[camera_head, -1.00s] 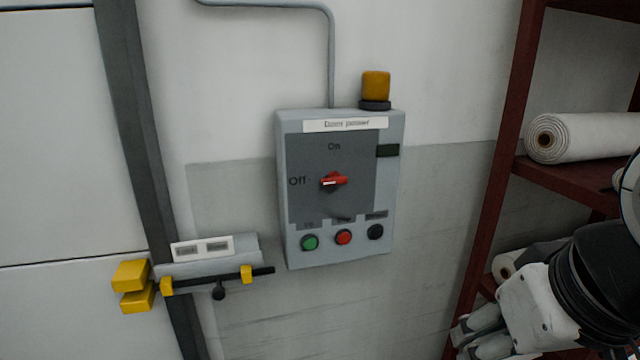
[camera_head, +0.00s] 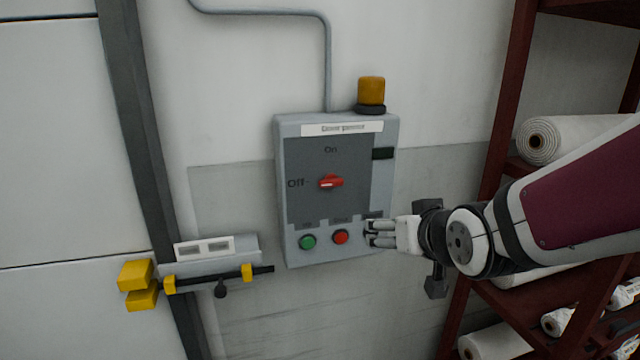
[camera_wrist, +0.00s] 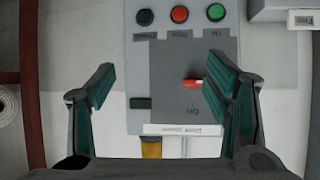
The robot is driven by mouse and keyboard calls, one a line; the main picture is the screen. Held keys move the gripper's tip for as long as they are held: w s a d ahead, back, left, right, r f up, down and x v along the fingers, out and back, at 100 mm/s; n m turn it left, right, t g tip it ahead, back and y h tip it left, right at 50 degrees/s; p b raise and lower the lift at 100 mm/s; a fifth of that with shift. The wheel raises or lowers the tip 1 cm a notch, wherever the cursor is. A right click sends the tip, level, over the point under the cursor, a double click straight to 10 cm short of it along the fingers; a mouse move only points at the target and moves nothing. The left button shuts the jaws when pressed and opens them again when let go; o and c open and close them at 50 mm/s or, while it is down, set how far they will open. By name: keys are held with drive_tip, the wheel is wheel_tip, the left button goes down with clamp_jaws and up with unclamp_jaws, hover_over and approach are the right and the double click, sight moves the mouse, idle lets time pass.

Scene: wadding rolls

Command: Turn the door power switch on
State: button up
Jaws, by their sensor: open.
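The grey door power box (camera_head: 385,190) hangs on the wall in the head view. Its red rotary switch (camera_head: 331,182) sits on the dark panel, with the handle lying level and its pale end toward "Off"; "On" is printed above. The red switch also shows in the wrist view (camera_wrist: 193,84), near the right finger. My gripper (camera_head: 368,234) is in front of the box's lower right corner, below and right of the switch, covering the black button. In the wrist view my gripper (camera_wrist: 155,90) has its fingers wide apart with nothing between them but the box behind.
A green button (camera_head: 307,242) and a red button (camera_head: 341,237) are below the switch. An amber lamp (camera_head: 371,91) stands on the box. A yellow and black door bolt (camera_head: 210,283) is at lower left. A dark red shelf with wadding rolls (camera_head: 565,140) stands at right.

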sight(332, 184)
drive_tip(key=w+a+t+y, duration=0.1)
drive_tip(key=w+a+t, duration=0.1)
drive_tip(key=w, duration=0.4)
drive_tip(key=w+a+n+t+y+b, duration=0.1)
drive_tip(key=w+a, duration=0.3)
drive_tip(key=w, duration=0.2)
drive_tip(key=w+a+n+t+y, duration=0.1)
drive_tip(key=w+a+t, duration=0.1)
drive_tip(key=w, duration=0.5)
drive_tip(key=shift+a+t, duration=0.3)
drive_tip(key=shift+a, duration=0.6)
drive_tip(key=shift+r, duration=0.1)
drive_tip(key=c, duration=1.1)
